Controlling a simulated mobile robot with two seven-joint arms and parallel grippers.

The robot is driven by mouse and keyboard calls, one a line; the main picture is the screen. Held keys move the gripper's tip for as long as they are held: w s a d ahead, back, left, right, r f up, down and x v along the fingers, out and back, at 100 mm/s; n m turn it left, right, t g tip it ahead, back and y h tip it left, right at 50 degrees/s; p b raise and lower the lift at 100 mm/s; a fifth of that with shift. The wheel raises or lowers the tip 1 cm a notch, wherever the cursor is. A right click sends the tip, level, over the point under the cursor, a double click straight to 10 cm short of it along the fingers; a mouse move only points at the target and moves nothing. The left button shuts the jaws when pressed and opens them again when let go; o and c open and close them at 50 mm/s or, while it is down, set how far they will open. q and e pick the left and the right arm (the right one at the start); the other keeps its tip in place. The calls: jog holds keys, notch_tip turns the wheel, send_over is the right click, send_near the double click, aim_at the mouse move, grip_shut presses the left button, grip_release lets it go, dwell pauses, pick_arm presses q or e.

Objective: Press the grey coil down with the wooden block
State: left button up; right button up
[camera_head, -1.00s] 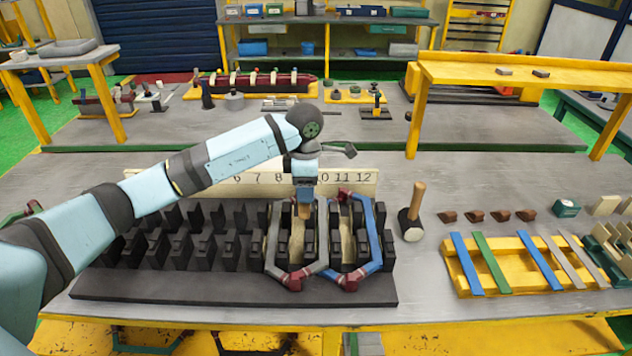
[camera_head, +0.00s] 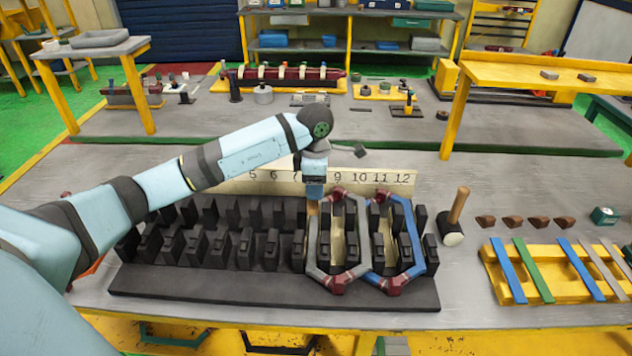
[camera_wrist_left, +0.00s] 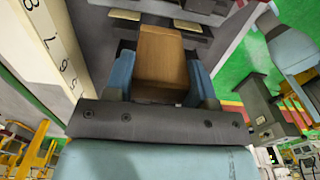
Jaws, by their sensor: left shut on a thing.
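The grey coil (camera_head: 311,251) is a hexagonal loop with dark red ends. It sits around black teeth of the stator rack (camera_head: 200,282), left of the blue coil (camera_head: 418,245), which has similar red ends. My left gripper (camera_head: 313,195) is shut on the wooden block (camera_head: 313,208), over the far left part of the grey coil. The left wrist view shows the block (camera_wrist_left: 162,58) between the two blue fingers (camera_wrist_left: 160,85). I cannot tell whether the block touches the coil. My right gripper is not in view.
A numbered board (camera_head: 385,180) stands behind the rack. A mallet (camera_head: 454,225) stands to the right. Further right, a yellow pallet (camera_head: 535,285) carries coloured strips, with several brown pieces (camera_head: 511,223) behind it.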

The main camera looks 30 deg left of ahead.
aim_at(315, 209)
pick_arm(q)
jog(key=shift+f+b, duration=1)
jog(key=shift+f, duration=1.1)
jog(key=shift+f+b, duration=1.5)
jog(key=shift+f, duration=0.6)
jog(key=shift+f+b, duration=0.65)
jog(key=shift+b, duration=0.15)
jog(key=shift+r, duration=0.1)
jog(key=shift+r+p, duration=3)
jog(key=shift+r, duration=2.75)
